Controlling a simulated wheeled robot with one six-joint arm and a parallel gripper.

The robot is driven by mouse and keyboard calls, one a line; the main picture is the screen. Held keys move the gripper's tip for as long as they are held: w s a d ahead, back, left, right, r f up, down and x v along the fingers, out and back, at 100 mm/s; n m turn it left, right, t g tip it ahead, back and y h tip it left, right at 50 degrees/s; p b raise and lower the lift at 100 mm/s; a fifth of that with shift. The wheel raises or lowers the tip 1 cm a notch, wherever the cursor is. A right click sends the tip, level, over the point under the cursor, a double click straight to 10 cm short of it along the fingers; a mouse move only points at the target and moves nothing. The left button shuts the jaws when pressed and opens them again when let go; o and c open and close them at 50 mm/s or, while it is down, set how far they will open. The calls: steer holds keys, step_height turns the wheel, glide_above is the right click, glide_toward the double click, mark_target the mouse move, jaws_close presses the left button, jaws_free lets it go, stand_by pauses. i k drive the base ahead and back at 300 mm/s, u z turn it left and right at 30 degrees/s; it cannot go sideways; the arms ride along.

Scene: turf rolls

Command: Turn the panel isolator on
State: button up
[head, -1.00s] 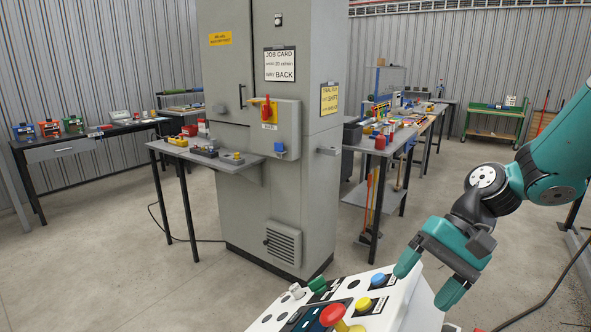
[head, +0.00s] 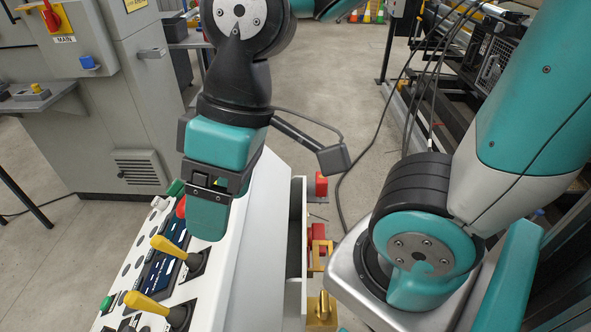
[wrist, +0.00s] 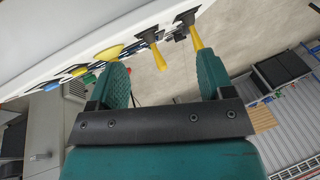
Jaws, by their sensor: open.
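A red rotary handle (head: 52,18) on a yellow plate, above a label reading MAIN (head: 66,39), is on the grey cabinet (head: 155,90) at the upper left of the head view. The handle looks roughly upright; I cannot read its on or off marks. My gripper (wrist: 163,80) is open and empty, pointing down over the right edge of the white console in the head view, well to the right of the handle and apart from it. In the wrist view a yellow lever (wrist: 158,58) appears between the fingers; I cannot tell how close it is.
The white console (head: 222,290) below my gripper carries yellow levers (head: 172,248), a green button (head: 106,302) and other controls. A blue fitting (head: 92,63) is on the cabinet below the handle. A grey shelf (head: 45,100) projects left. Bare floor (head: 330,70) lies beyond.

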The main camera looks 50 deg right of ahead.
mark_target(316, 231)
steer(key=k, duration=0.5)
steer(key=z, duration=2.25)
steer(key=i, duration=0.45)
steer(key=u, duration=1)
steer(key=k, duration=0.55)
steer(key=z, duration=0.55)
